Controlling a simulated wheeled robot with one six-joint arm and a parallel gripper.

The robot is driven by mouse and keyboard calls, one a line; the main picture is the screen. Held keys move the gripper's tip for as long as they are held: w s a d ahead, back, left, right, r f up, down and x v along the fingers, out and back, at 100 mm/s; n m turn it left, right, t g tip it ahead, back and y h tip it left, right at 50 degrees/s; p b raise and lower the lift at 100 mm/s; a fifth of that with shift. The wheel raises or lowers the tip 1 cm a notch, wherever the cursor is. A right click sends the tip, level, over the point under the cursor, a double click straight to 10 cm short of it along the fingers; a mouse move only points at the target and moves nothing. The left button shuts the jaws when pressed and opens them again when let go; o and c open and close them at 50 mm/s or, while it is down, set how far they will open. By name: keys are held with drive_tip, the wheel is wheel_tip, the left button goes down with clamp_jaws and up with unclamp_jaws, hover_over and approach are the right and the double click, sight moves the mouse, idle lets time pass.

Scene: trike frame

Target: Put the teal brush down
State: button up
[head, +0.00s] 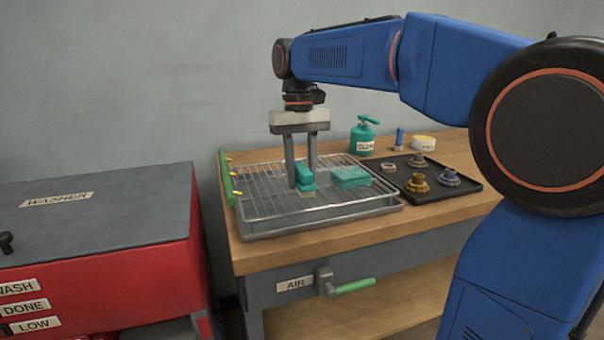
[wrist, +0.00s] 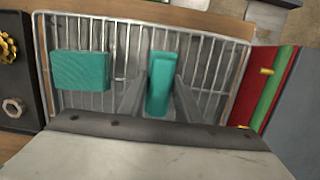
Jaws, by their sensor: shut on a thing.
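The teal brush (head: 304,178) is upright between the fingers of my gripper (head: 302,184) over the wire rack in the tray (head: 260,222). My gripper is shut on it. Its pale lower edge is close to the rack; I cannot tell whether it touches. In the wrist view the brush (wrist: 160,84) lies between the two fingers (wrist: 160,95), with the rack's bars (wrist: 208,60) around it. A teal sponge-like block (head: 350,177) lies on the rack to the right of the brush; it shows at left in the wrist view (wrist: 80,70).
A black tray (head: 470,187) with several metal gears or fittings is right of the rack. The red washer (head: 100,270) is at left. Bare rack lies left of the brush.

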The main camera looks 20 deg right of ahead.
sight(300, 164)
drive_tip(key=shift+f, duration=0.1)
drive_tip(key=o, duration=0.9)
drive_tip(key=r, duration=0.4)
drive_tip(key=w+r, duration=0.1)
drive_tip(key=r, duration=0.7)
drive_tip(key=shift+w+r, duration=0.1)
drive_tip(key=shift+w, duration=0.25)
